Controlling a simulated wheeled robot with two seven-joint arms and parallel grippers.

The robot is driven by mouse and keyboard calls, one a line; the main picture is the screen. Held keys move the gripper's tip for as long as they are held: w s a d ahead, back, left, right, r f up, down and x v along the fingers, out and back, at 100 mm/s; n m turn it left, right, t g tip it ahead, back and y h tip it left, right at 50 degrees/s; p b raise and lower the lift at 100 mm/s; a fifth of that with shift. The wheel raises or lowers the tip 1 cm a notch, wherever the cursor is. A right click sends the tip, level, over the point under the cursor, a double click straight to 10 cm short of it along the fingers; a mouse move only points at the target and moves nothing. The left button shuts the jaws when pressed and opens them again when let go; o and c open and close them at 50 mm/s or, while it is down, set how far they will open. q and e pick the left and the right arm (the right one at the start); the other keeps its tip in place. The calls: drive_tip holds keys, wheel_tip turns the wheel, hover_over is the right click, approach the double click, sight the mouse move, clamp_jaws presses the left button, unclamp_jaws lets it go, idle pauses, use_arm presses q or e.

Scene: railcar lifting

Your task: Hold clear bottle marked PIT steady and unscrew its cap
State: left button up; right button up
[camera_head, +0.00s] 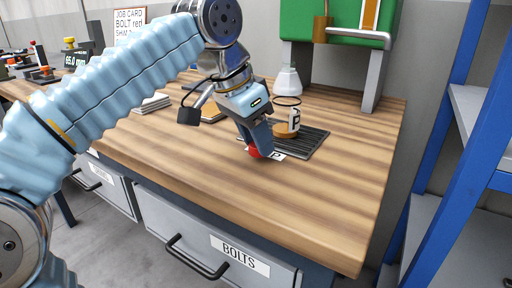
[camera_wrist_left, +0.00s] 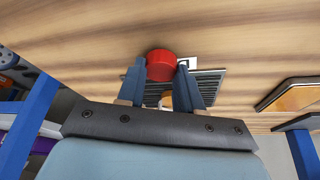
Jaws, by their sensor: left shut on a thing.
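The clear bottle (camera_head: 294,118) stands upright on a black ribbed mat (camera_head: 313,142), with amber at its bottom and a white label partly readable as "P". No cap shows on its top. My left gripper (camera_head: 256,148) points down at the mat's front-left edge, apart from the bottle. Its fingers are closed around a round red cap (camera_head: 254,153). In the left wrist view the red cap (camera_wrist_left: 160,66) sits between the two blue fingertips. The gripper hides part of the mat. My right gripper is not in view.
A white lettered card (camera_head: 272,154) lies by the mat's front edge. A black padlock-like thing (camera_head: 190,112) is left of the gripper. A green cabinet (camera_head: 352,18) stands behind, and a blue-framed shelf (camera_head: 440,130) at right. The front and right of the wooden bench (camera_head: 320,205) are clear.

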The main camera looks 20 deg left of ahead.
use_arm(q)
drive_tip(key=shift+f, duration=0.6)
drive_tip(key=shift+f, duration=0.1)
drive_tip(key=o, duration=1.1)
drive_tip(key=shift+s+r, duration=0.15)
drive_tip(key=shift+r, duration=0.4)
drive_tip(key=p+v, duration=0.3)
drive_tip(key=v, duration=0.8)
drive_tip(key=shift+s+a+p, duration=0.1)
drive_tip(key=shift+p, duration=0.25)
